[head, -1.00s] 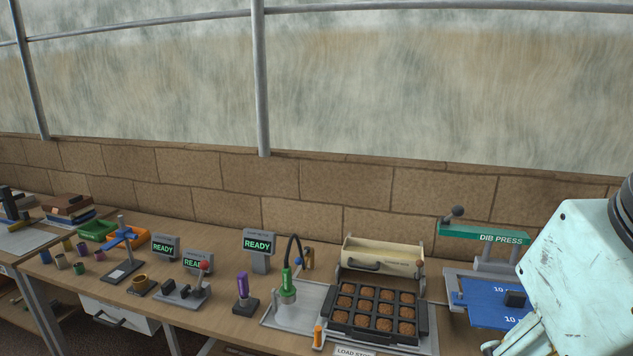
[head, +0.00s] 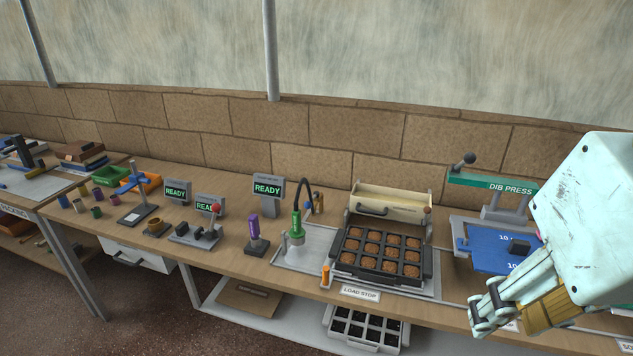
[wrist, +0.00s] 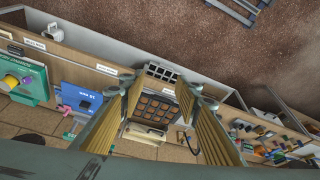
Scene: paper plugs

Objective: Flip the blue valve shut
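The small blue valve handle (head: 308,206) shows at the back of the metal tray, beside a brass-coloured fitting (head: 318,202) and behind the green watering nozzle (head: 297,228). It is too small to tell how the handle is turned. My gripper (head: 512,308) is at the right, in front of the bench and well apart from the valve. In the wrist view my gripper (wrist: 163,92) has its two ribbed, tan-padded fingers spread with nothing between them. I cannot make out the valve clearly in the wrist view.
A black tray of brown plugs (head: 337,270) sits right of the nozzle, before a cream hopper (head: 400,204). The DIB PRESS (head: 492,184) stands near my arm. A purple-handled lever (head: 253,228) and READY screens (head: 268,188) are left of the nozzle. Floor in front is clear.

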